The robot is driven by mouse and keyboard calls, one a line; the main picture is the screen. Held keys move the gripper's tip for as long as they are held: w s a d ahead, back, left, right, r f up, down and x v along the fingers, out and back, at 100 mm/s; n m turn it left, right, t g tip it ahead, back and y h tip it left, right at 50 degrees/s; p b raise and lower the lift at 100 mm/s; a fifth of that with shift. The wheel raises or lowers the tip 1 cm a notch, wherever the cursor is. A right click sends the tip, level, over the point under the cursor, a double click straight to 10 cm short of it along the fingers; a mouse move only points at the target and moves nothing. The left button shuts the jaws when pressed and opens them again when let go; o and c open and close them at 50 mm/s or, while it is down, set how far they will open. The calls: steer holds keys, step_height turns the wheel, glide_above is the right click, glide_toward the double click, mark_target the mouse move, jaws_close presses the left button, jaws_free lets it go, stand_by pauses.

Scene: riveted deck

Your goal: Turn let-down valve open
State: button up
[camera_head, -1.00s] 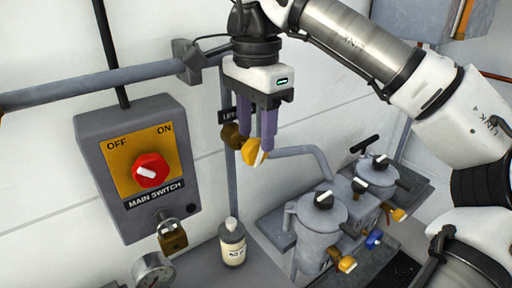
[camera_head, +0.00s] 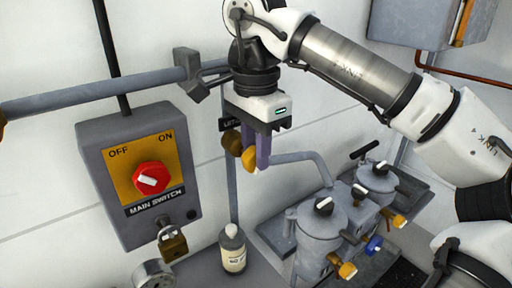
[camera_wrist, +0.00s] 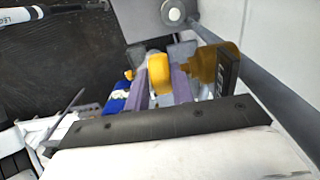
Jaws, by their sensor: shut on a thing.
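The let-down valve has a yellow knob (camera_head: 249,158) and a brass body (camera_head: 232,142) on a thin vertical pipe against the wall. A dark label plate (camera_head: 226,125), only partly readable, is beside it. My gripper (camera_head: 260,158) reaches down from above, its purple fingers shut on the yellow knob. In the wrist view the knob (camera_wrist: 158,68) sits between the two fingers, with the brass body (camera_wrist: 213,64) to its right. The fingers hide part of the knob, and its pointer is hard to make out.
A main switch box (camera_head: 140,175) with a red knob is on the wall at left. A bottle (camera_head: 232,250) stands below the valve. Grey canisters (camera_head: 318,225) with several small valves stand at right. A horizontal rail (camera_head: 90,95) runs behind my gripper.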

steer(key=shift+s+a+f+t+h, duration=0.15)
steer(key=shift+a+t+h, duration=0.1)
steer(key=shift+t+h, duration=0.45)
steer(key=shift+s+a+t+h+b, duration=0.1)
steer(key=shift+t+h+b, duration=0.5)
steer(key=shift+h, duration=0.6)
steer(key=o, duration=1)
